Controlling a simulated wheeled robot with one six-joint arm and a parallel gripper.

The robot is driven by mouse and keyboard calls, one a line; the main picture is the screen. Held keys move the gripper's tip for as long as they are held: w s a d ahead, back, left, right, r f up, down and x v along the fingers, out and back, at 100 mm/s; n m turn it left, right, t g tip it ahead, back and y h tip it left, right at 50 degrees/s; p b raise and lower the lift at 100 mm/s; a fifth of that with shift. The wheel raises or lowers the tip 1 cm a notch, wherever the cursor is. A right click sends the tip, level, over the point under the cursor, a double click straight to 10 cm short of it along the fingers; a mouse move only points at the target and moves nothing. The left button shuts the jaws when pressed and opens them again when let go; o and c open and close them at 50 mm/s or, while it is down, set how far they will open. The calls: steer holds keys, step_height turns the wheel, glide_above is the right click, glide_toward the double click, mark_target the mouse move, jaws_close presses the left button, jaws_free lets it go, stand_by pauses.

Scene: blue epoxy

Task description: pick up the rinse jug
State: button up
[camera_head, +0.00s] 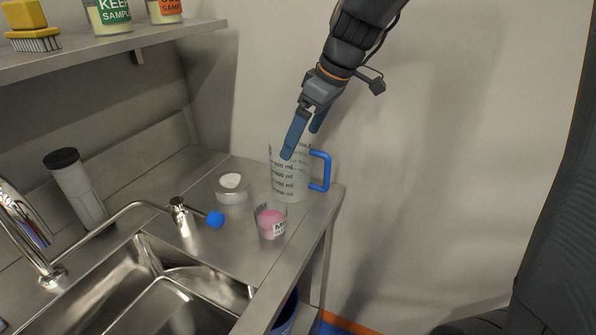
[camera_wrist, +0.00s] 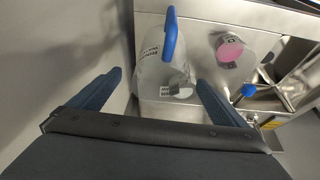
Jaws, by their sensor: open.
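The rinse jug (camera_head: 291,178) is a clear jug with dark graduation marks and a blue handle (camera_head: 320,171) on its right side. It stands upright on the steel counter near the right end. My gripper (camera_head: 302,143) is open, with its blue fingers pointing down over the jug's top. In the wrist view the jug (camera_wrist: 160,72) lies ahead between the spread fingers of my gripper (camera_wrist: 160,98), its blue handle toward the top. I cannot tell whether a finger touches the rim.
A small cup with pink contents (camera_head: 270,222) stands just in front of the jug. A clear dish with white contents (camera_head: 232,188) sits to its left. A tap with a blue knob (camera_head: 215,219) and the sink (camera_head: 165,300) are nearer. The wall is close behind.

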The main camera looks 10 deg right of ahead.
mark_target(300, 169)
steer(key=p+x, duration=0.1)
steer(key=x, duration=0.5)
steer(key=shift+a+f+p, duration=0.35)
steer(key=shift+s, duration=0.1)
steer(key=c, duration=1.2)
steer(key=shift+r, duration=0.1)
